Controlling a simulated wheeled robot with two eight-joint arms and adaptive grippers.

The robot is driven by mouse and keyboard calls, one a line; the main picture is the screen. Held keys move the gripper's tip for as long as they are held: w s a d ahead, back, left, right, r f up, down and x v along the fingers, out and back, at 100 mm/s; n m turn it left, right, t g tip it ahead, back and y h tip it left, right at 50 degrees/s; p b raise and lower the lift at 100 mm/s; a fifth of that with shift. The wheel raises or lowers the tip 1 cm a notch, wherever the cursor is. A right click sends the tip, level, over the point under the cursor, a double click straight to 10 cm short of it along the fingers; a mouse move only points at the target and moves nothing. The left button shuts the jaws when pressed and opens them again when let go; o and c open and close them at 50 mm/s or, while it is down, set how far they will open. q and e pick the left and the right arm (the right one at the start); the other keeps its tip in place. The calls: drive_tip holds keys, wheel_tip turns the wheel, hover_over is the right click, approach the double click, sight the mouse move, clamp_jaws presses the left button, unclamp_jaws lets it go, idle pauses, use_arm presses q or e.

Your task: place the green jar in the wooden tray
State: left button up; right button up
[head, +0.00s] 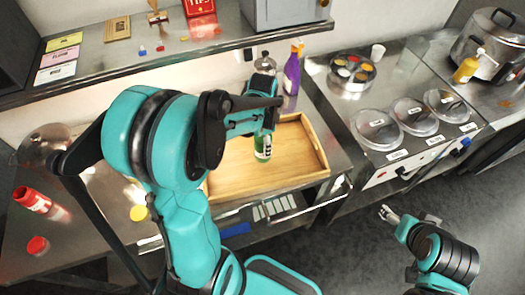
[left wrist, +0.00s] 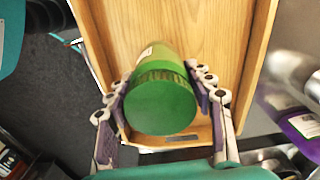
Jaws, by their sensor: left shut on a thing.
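The green jar (head: 263,147) is held by my left gripper (head: 265,129) over the wooden tray (head: 309,180) in the head view. In the left wrist view the jar's green lid (left wrist: 162,104) faces the camera, and the fingers of my left gripper (left wrist: 166,98) press on both sides of it. The tray (left wrist: 220,22) shows behind the jar. I cannot tell whether the jar's base touches the tray floor. My right gripper (head: 388,214) is at the lower right of the head view, over the dark floor, with its fingers seeming apart but small.
A purple bottle (head: 292,72) and a clear jar (head: 265,64) stand behind the tray. A round spice tin (head: 351,72) and several lidded pans (head: 377,128) are to the right. A red bottle (head: 32,200) lies at the left. The rest of the tray is bare.

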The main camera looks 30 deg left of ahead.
use_arm(q)
drive_tip(key=shift+f+b, duration=0.6)
drive_tip(key=shift+f, duration=1.45)
drive_tip(key=shift+f, duration=0.2)
drive_tip(key=o, duration=1.4)
drive_tip(key=shift+c, duration=0.2)
drive_tip(key=shift+r, duration=0.15)
